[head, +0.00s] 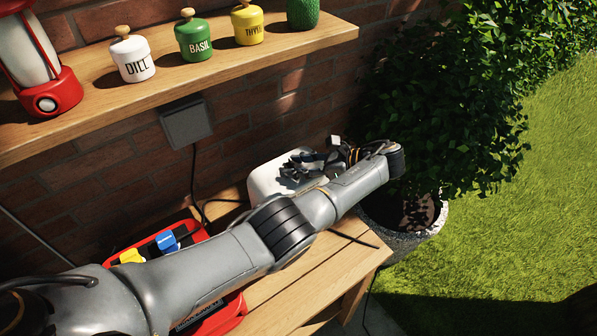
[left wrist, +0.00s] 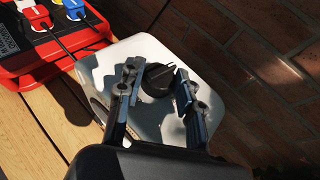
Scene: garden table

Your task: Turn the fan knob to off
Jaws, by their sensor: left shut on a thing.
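The fan is a white box with rounded edges (head: 262,185) on the wooden table in the head view, partly hidden behind my left arm. In the left wrist view its white top (left wrist: 150,48) carries a round black knob (left wrist: 157,79) with a raised grip bar. My left gripper (left wrist: 158,82) has one finger on each side of the knob and is shut on it. In the head view the left gripper (head: 308,165) is over the fan's top, and the knob cannot be made out there. The knob's markings cannot be read. My right gripper is not in view.
A red power strip (left wrist: 52,45) with coloured plugs is beside the fan on the table (head: 345,255). A shelf (head: 215,70) with a red lantern (head: 45,85) and several jars is above. A brick wall is behind; a potted bush (head: 430,110) is at the right.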

